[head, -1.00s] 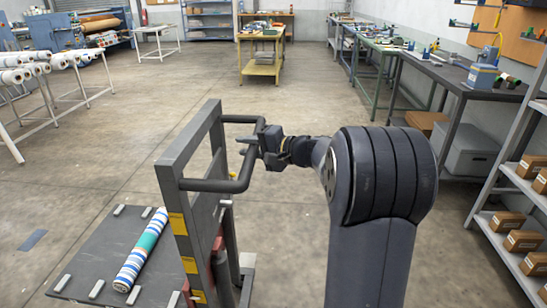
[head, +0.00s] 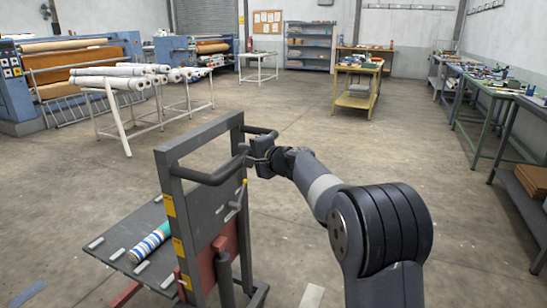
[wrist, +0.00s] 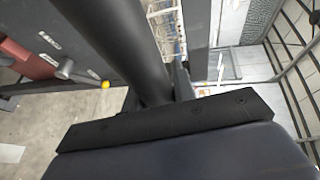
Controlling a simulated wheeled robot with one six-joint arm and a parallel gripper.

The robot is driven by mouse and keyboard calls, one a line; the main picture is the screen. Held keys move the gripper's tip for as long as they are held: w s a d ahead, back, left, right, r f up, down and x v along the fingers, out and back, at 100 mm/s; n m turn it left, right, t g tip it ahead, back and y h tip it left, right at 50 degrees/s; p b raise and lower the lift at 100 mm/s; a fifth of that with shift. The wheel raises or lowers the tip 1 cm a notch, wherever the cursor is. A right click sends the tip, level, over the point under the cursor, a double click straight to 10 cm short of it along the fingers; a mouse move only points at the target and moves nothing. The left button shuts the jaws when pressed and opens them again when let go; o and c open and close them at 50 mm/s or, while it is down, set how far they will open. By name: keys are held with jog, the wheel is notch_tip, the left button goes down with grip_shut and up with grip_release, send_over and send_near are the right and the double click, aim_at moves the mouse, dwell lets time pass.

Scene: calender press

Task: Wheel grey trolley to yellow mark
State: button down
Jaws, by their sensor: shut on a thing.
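The grey trolley (head: 205,212) stands upright at the lower middle of the head view, with yellow labels on its near post and a dark flat deck to the left. A striped white, blue and green roll (head: 150,243) lies on the deck, partly hidden by the frame. My gripper (head: 262,158) is shut on the trolley's dark handle, on its right side. In the wrist view the handle bar (wrist: 120,45) runs down to the dark gripper pad, which hides the contact. No yellow floor mark shows.
A stand of white rolls (head: 130,82) is ahead left, with blue machines (head: 80,60) behind. A yellow table (head: 357,90) stands far ahead. Workbenches line the right wall. The floor between is open. A blue floor patch (head: 27,295) and a pale one (head: 311,296) lie near the bottom.

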jog(key=w+a+p, duration=0.2)
jog(key=w+a, duration=0.2)
jog(key=a, duration=0.5)
jog(key=shift+w+a+p, duration=0.2)
jog(key=shift+w+p, duration=0.05)
jog(key=shift+p, duration=0.1)
jog(key=c, duration=1.2)
grip_release()
jog(key=shift+o, duration=0.2)
jog(key=shift+d, duration=0.1)
jog(key=b+v, duration=0.3)
jog(key=v, duration=0.7)
jog(key=shift+s+d+b, duration=0.3)
jog(key=shift+b, duration=0.05)
jog(key=p+x, duration=0.3)
jog(key=x, duration=0.7)
jog(key=shift+w+a+p, duration=0.25)
jog(key=shift+w+p, duration=0.05)
jog(key=shift+s, duration=0.1)
